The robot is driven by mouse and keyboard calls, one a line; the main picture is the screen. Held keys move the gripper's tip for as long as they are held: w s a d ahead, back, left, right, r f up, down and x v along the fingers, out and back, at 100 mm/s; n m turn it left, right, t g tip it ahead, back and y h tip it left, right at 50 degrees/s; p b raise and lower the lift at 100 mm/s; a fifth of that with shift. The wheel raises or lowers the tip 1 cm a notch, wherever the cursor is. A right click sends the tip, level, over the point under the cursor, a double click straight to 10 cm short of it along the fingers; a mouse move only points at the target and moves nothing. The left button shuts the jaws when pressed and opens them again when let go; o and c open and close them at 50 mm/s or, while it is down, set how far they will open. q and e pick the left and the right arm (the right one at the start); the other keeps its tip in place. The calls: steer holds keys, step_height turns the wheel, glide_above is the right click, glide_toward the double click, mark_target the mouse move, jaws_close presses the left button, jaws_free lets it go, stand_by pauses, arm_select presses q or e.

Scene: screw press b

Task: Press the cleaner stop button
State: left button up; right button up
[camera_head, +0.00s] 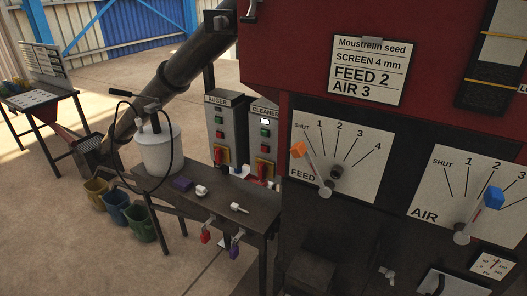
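The cleaner control box (254,128), a grey box labelled CLEANER, stands behind the small dark table, beside the red machine. It has a lit white lamp (265,122) at the top, a green button (265,133) below it and a red button (265,148) under that. A red and yellow rotary switch (263,170) is at its bottom. The machine's edge hides part of the box's right side. The similar AUGER box (228,128) is to its left, with its lamp dark. Neither of my grippers shows in the head view.
The dark table (215,205) in front of the boxes holds a white canister (158,150) with a hose, a purple block (182,184) and small white items. Padlocks (206,236) hang from its front. The FEED dial (345,150) and AIR dial (470,190) are at right.

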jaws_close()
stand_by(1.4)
